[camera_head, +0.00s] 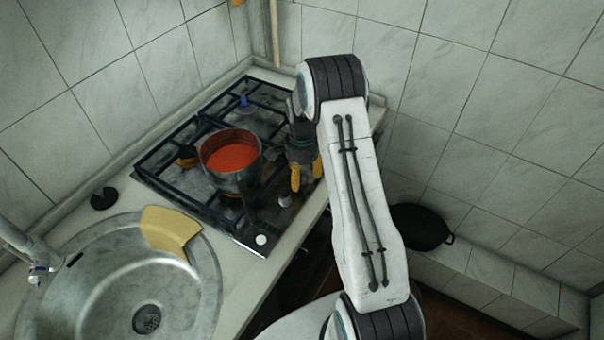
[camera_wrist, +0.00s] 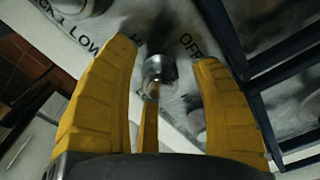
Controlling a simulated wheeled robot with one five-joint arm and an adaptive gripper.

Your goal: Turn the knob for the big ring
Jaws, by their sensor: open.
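The gas hob (camera_head: 152,182) with black grates stands on the counter in the head view. Its knobs sit along the edge near my arm: a pale knob (camera_head: 261,239) at the near corner and a darker one (camera_head: 285,199) farther along. My gripper (camera_head: 307,178), with yellow fingers, is over that edge, beyond these two knobs. In the wrist view my gripper (camera_wrist: 165,72) is open, with a metal knob (camera_wrist: 158,70) between the fingers. Whether they touch it is unclear. "OFF" and "LOW" are printed nearby. Which ring this knob serves cannot be told.
A pot with red contents (camera_head: 232,158) stands on the hob, close left of my gripper. A round sink (camera_head: 100,240) with a yellow cloth (camera_head: 170,229) on its rim is at the left. A black pan (camera_head: 420,227) lies right of my arm. Tiled walls close off the back.

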